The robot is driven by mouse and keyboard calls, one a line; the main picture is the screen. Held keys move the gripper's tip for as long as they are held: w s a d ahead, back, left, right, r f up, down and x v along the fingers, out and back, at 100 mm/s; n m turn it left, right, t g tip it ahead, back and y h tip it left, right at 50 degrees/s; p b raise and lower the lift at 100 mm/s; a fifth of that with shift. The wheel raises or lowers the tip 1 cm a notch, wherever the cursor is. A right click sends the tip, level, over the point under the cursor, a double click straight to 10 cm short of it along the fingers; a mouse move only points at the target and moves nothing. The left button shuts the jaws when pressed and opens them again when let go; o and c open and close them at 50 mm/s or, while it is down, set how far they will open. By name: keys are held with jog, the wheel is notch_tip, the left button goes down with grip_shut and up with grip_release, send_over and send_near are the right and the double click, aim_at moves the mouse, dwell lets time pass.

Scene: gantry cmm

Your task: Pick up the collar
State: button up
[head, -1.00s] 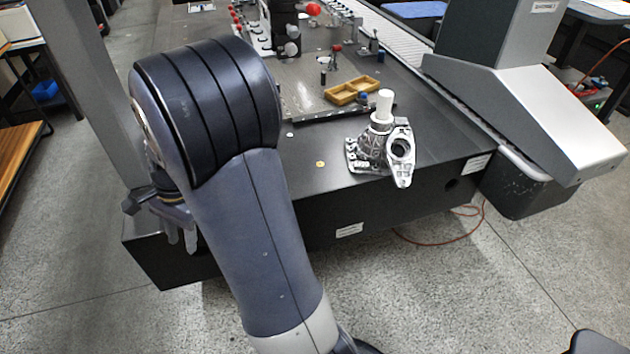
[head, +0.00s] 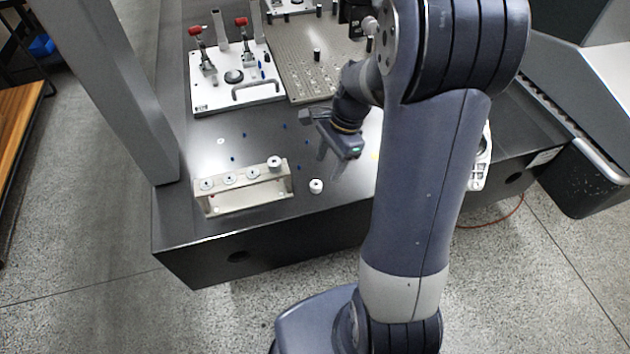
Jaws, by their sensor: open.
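A small white round piece (head: 316,186), which looks like the collar, sits on the dark table near its front edge, just right of a metal stand. A dark mark shows on its top. My gripper (head: 330,154) hangs above the table behind the piece and slightly to its right, fingers pointing down. It is open, with nothing seen between the fingers. The gripper and the piece are apart.
The metal stand (head: 245,198) carries several round silver pieces along its top, one standing higher. A white plate (head: 212,96) with red-handled clamps and a perforated plate (head: 300,78) lie behind. A grey column (head: 110,85) rises at left.

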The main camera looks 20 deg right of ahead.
aim_at(316, 184)
jog(key=x, duration=0.4)
jog(key=b+x, duration=0.1)
jog(key=x, duration=0.2)
jog(key=shift+w+a, duration=0.3)
jog(key=shift+a, duration=0.15)
jog(key=shift+c, duration=0.4)
jog(key=c, duration=0.9)
jog(key=shift+r, duration=0.15)
jog(key=shift+c, duration=0.2)
